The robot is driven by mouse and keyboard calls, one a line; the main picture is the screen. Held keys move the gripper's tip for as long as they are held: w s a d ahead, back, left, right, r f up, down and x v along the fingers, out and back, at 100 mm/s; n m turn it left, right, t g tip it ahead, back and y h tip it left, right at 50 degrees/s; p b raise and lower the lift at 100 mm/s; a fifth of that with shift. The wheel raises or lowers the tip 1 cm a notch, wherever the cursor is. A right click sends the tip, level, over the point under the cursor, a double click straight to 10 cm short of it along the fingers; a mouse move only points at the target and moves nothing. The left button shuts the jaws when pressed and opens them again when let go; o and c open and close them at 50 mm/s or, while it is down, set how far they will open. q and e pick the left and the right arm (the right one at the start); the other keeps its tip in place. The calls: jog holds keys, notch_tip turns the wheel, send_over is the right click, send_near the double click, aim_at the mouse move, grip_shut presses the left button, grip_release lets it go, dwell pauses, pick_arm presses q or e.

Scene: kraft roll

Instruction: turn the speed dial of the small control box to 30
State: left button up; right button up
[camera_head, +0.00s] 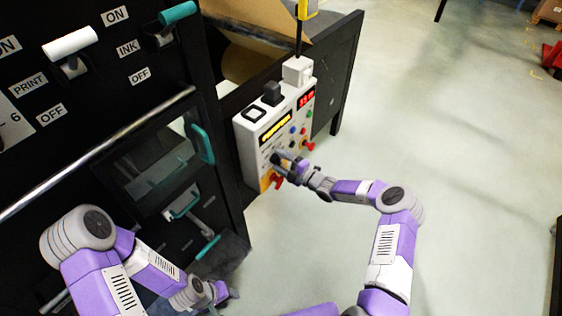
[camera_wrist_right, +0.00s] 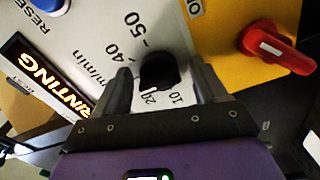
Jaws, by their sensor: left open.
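The small control box (camera_head: 246,145) is pale, with a lit display, a red number readout and several coloured buttons; it stands at the black machine's right end. Its speed dial (camera_wrist_right: 157,70) is a black knob in the right wrist view, with 50, 40, 20 and 10 readable around it. My right gripper (camera_head: 281,160) is at the box's lower front. Its two fingers stand on either side of the dial, open, with narrow gaps showing. My left gripper (camera_head: 220,291) is open and empty, low in the head view.
A red switch handle (camera_wrist_right: 276,48) on a yellow plate sits close to the right finger. A lit PRINTING display (camera_wrist_right: 45,75) and a blue button (camera_wrist_right: 48,4) lie to the left.

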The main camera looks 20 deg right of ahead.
jog(key=shift+d, duration=0.1)
jog(key=p+v, duration=0.1)
jog(key=v, duration=0.6)
jog(key=shift+s+p, duration=0.25)
jog(key=shift+p, duration=0.1)
jog(key=shift+d, duration=0.1)
